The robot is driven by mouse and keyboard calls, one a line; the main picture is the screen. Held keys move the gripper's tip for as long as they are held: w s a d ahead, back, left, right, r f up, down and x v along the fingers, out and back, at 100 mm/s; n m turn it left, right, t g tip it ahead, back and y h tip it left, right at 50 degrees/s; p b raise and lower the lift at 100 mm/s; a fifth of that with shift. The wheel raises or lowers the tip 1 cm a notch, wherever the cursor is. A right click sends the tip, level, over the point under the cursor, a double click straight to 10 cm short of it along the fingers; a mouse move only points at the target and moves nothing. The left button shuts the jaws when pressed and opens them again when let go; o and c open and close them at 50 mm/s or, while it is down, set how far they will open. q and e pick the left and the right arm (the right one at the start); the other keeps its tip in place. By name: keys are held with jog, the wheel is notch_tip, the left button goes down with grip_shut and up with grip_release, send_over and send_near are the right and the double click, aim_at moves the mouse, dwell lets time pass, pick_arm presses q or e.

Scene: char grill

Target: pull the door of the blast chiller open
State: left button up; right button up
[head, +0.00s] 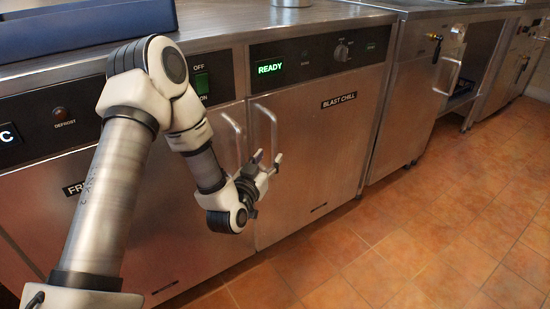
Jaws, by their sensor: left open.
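The blast chiller door (318,150) is a steel panel labelled "BLAST CHILL", and it looks shut. Its vertical bar handle (272,122) is at the door's left edge. My left gripper (269,157) is open at the lower end of this handle, with a fingertip showing on either side of it. I cannot tell whether the fingers touch the bar or whether it lies fully between them. My right gripper is out of view.
The freezer door (180,225) with its own handle (236,138) is close on the left. A green "READY" display (270,68) is above the chiller door. A blue container (80,25) stands on the counter. The tiled floor (400,245) in front is clear.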

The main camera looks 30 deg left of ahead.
aim_at(274, 152)
pick_arm(q)
jog(key=w, duration=0.3)
jog(key=w+b, duration=0.1)
jog(key=shift+w+a+f, duration=0.1)
jog(key=shift+w+a, duration=0.1)
jog(key=shift+a, duration=0.2)
jog(key=shift+w, duration=0.2)
grip_shut()
